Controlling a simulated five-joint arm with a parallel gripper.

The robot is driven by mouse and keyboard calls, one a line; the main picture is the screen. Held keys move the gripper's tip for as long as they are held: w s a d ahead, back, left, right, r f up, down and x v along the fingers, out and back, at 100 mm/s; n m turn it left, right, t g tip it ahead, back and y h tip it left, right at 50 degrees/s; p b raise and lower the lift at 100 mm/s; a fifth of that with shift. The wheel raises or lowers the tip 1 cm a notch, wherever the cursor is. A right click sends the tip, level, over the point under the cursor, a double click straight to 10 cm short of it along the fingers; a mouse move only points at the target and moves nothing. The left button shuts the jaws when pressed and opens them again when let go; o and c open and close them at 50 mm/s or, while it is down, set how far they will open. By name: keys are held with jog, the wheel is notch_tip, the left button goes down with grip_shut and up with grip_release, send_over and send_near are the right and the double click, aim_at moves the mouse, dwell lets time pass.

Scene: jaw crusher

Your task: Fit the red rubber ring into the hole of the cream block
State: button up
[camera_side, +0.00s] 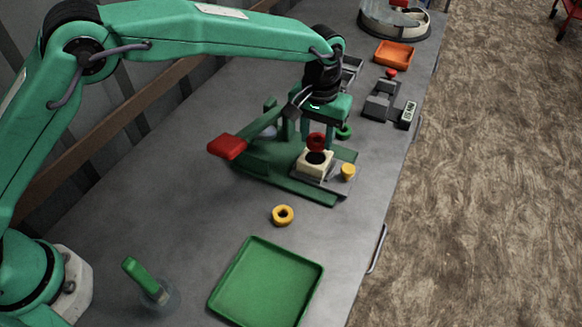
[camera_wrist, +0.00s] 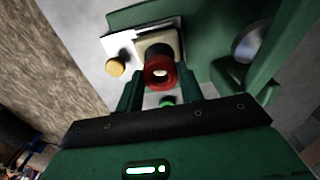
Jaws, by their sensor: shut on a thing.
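The red rubber ring (camera_side: 316,141) is held between the fingers of my gripper (camera_side: 318,136). It also shows in the wrist view (camera_wrist: 159,73), between the two green fingertips (camera_wrist: 157,82). The cream block (camera_side: 314,164) sits on a light plate of the green machine, with its dark round hole facing up. In the side view the ring is just above and behind the hole, apart from it as far as I can tell. In the wrist view the ring hides part of the cream block (camera_wrist: 169,38) and its hole.
The green machine (camera_side: 270,160) has a red-ended lever (camera_side: 227,146). A yellow knob (camera_side: 348,171) stands right beside the block. A yellow ring (camera_side: 283,215) and a green tray (camera_side: 266,283) lie nearer. A green ring (camera_side: 344,131) lies behind. An orange tray (camera_side: 393,54) is farther back.

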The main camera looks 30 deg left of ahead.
aim_at(314, 159)
jog(key=shift+f, duration=1.9)
jog(key=shift+f, duration=0.25)
jog(key=shift+f, duration=0.55)
jog(key=o, duration=1)
jog(key=shift+a, duration=0.1)
notch_tip(314, 159, up, 14)
jog(key=shift+f, duration=0.25)
jog(key=shift+r, duration=0.1)
